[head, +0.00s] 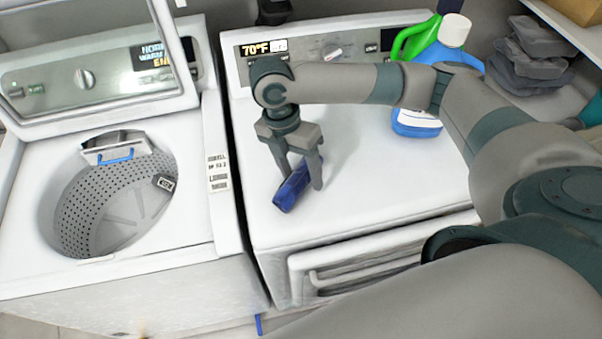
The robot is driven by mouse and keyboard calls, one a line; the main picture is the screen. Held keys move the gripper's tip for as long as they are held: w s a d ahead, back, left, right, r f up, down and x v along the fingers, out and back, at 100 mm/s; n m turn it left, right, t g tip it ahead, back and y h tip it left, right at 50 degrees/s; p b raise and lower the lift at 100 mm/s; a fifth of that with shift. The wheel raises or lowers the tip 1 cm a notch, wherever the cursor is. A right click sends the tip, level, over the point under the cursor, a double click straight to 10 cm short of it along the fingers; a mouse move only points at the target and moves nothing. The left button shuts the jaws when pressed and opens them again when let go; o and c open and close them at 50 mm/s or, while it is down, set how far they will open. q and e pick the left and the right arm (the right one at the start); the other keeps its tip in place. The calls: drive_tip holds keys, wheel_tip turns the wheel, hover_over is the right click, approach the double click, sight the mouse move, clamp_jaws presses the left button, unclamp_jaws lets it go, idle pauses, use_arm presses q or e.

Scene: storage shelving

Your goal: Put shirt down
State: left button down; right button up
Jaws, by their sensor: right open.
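A small dark blue bundle, which looks like the folded shirt (291,190), lies on the white top of the dryer (375,195), left of its middle. My right gripper (301,178) points down over the shirt. Its fingers are open, one on each side of the shirt, with the tips close to the dryer top. I cannot tell whether the fingers touch the cloth. My left gripper is not in view.
An open top-loading washer (130,265) with its lid raised stands at left. A blue detergent bottle (415,124) and a green bottle (412,40) stand at the dryer's back right. Folded grey cloths (530,70) lie on a shelf. The dryer's front top is clear.

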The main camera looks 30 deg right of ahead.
drive_tip(key=b+v, duration=0.2)
drive_tip(key=v, duration=0.9)
drive_tip(key=shift+r+b, duration=0.25)
drive_tip(key=shift+b, duration=0.1)
